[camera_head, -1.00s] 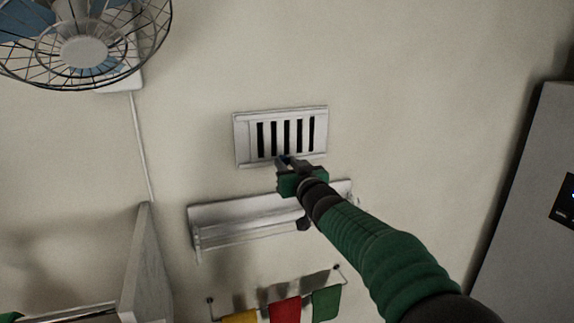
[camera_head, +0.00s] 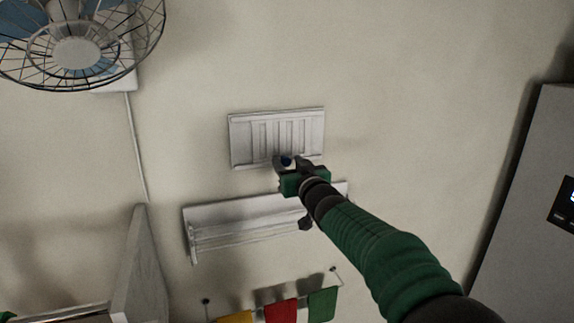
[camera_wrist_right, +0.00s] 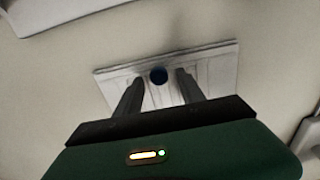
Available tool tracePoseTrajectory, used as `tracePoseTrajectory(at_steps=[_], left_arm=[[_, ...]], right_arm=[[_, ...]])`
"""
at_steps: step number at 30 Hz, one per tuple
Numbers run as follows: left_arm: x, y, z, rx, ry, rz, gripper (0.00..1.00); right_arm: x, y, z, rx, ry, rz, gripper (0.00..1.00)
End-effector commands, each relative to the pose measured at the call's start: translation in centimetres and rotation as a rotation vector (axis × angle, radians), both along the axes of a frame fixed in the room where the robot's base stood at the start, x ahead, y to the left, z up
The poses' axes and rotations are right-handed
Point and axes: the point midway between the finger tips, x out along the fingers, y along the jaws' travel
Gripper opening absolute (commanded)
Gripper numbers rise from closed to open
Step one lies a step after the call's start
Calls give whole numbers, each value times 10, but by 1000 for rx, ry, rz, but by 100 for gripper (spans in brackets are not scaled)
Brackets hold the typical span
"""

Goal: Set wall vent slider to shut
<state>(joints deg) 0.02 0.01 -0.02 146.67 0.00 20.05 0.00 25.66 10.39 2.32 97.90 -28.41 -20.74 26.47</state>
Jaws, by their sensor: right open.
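The wall vent (camera_head: 276,136) is a pale rectangular plate with upright slats on the wall. Its slots show no dark gaps. A dark blue knob (camera_head: 287,161) sits at the vent's lower edge. My right gripper (camera_head: 290,163) is open at the lower edge of the vent, with a finger on either side of the knob. In the right wrist view, the knob (camera_wrist_right: 159,76) lies between the two spread fingertips, and the vent plate (camera_wrist_right: 216,72) spreads behind them. I cannot tell whether a finger touches the knob.
A pale shelf (camera_head: 240,222) is fixed to the wall just below the vent. Under it hangs a rail with yellow, red (camera_head: 281,312) and green cloths. A wire-caged fan (camera_head: 78,50) is at upper left. A grey cabinet (camera_head: 525,210) stands at right.

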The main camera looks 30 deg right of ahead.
Motion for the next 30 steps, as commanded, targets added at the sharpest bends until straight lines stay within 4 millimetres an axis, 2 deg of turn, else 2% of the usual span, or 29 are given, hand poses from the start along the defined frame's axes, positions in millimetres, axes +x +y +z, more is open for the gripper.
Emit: tracePoseTrajectory(at_steps=[4,7,11,15,20,21,22,30], left_arm=[[0,0,-5,0,0,0,36],[0,0,-14,0,0,-1,36],[0,0,-25,0,0,-1,36],[0,0,-30,0,0,-1,36],[0,0,-34,0,0,0,36],[0,0,-14,0,1,0,36],[-1,0,-5,0,1,0,36],[0,0,49,0,-1,0,36]], right_arm=[[-6,2,-2,-1,0,0,46],[-23,8,-3,-2,-1,0,46],[-59,19,-4,-5,-2,0,46],[-98,32,0,-7,-3,1,46],[-137,43,0,-6,-4,1,46],[-138,41,9,-2,5,2,46],[-138,42,10,-2,9,4,46],[-153,46,8,-1,8,8,46]])
